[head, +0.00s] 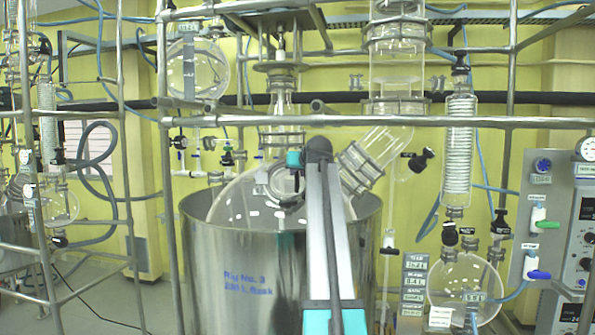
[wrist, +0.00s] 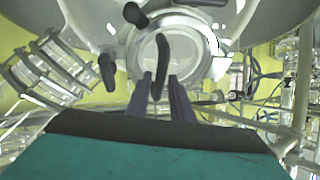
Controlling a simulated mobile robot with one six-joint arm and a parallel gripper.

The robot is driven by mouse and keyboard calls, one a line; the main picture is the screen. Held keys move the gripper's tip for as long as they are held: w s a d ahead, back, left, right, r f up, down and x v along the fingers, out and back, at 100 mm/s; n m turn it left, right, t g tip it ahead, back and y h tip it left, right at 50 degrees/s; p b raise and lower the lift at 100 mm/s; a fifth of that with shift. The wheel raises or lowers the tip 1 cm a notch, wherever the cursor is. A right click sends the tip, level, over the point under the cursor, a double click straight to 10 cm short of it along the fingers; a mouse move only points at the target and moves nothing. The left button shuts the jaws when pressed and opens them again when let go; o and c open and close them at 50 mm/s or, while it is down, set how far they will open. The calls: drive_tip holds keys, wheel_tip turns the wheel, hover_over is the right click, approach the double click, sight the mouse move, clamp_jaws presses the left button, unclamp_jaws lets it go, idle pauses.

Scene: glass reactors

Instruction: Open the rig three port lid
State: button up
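The rig three glass flask (head: 240,203) sits in a steel vessel (head: 250,270) marked "Rig No. 3". Its round port lid (head: 285,183) faces me and is partly hidden by my arm. In the wrist view the glass lid (wrist: 185,58) sits within a pale ring and looks shut. A dark curved handle (wrist: 163,60) stands out from the lid. My gripper (wrist: 161,80) has its two fingers apart, with the lower end of the handle appearing between them. I cannot tell whether they touch it. The fingers are hidden in the head view.
Black clamp knobs (wrist: 107,70) sit around the port ring. A slanted glass neck (head: 365,160) rises to the right of the port. A steel rail (head: 400,122) crosses above the vessel. A round receiving flask (head: 465,285) and a control panel (head: 560,230) stand at right.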

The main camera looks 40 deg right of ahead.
sight(288, 179)
drive_tip(key=shift+p+x, duration=0.3)
drive_tip(key=shift+x, duration=0.95)
clamp_jaws()
drive_tip(key=shift+s, duration=0.1)
